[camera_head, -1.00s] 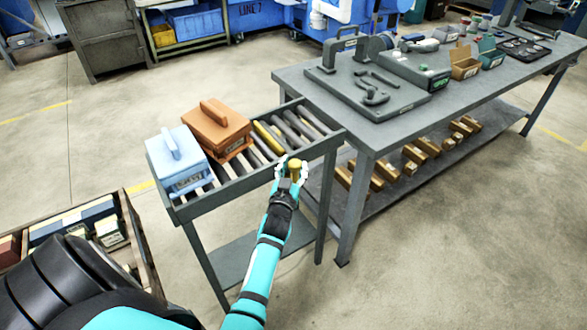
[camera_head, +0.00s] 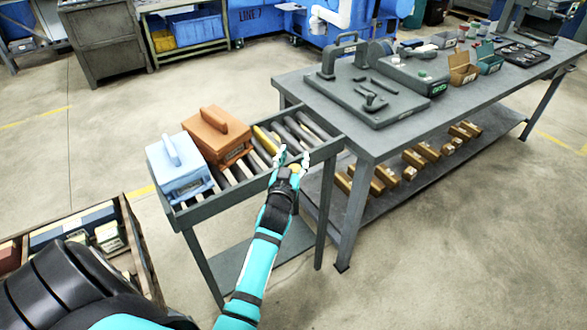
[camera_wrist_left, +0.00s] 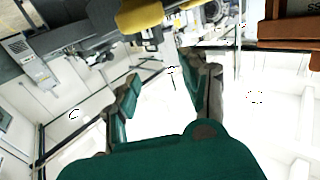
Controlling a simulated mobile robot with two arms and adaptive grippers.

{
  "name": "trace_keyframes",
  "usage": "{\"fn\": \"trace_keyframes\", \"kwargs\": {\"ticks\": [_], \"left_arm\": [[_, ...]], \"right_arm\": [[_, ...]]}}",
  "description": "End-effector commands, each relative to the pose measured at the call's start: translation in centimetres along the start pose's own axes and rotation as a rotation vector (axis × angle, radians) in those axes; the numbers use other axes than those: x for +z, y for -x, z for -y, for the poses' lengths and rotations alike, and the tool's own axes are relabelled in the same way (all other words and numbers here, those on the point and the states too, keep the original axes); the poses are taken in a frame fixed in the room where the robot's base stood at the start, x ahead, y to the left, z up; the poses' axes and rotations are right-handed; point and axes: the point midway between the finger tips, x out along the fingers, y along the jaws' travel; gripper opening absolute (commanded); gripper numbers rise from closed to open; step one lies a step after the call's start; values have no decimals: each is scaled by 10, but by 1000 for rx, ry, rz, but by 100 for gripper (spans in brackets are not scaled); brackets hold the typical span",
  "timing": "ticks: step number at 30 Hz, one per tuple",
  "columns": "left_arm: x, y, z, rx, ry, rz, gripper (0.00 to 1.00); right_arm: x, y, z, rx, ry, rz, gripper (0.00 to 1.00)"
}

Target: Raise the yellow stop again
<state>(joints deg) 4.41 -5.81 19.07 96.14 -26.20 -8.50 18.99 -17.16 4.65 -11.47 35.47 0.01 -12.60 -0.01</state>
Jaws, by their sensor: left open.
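My left gripper (camera_head: 290,158) is at the near rail of the roller stand, with its fingers open. A yellow knob (camera_head: 294,168) shows at the gripper, partly covered by it. A yellow bar (camera_head: 264,139) lies across the stand among the grey rollers, just beyond the gripper. I cannot tell whether the knob and the bar are one part. In the left wrist view, the open fingers (camera_wrist_left: 170,82) have nothing between them, and a yellow part (camera_wrist_left: 140,16) is at the top edge, beyond the fingertips. My right gripper is not in view.
An orange-brown handled block (camera_head: 216,138) and a light blue one (camera_head: 178,170) sit on the roller stand (camera_head: 228,203), left of the gripper. A grey workbench (camera_head: 362,142) with tools and boxes adjoins at right. A crate (camera_head: 138,238) is at lower left.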

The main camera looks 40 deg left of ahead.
Motion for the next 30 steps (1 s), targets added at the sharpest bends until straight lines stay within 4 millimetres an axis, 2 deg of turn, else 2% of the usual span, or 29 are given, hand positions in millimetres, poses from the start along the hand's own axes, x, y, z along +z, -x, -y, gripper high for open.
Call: {"fn": "trace_keyframes", "kwargs": {"ticks": [3,10,25,30], "left_arm": [[-24,0,0,1,-1,-5,45],[-51,-1,0,1,0,-2,45],[-54,-1,0,1,0,-2,45],[-50,3,-1,3,-5,17,45]], "right_arm": [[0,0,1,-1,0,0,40],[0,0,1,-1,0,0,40],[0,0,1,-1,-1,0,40],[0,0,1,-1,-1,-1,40]]}}
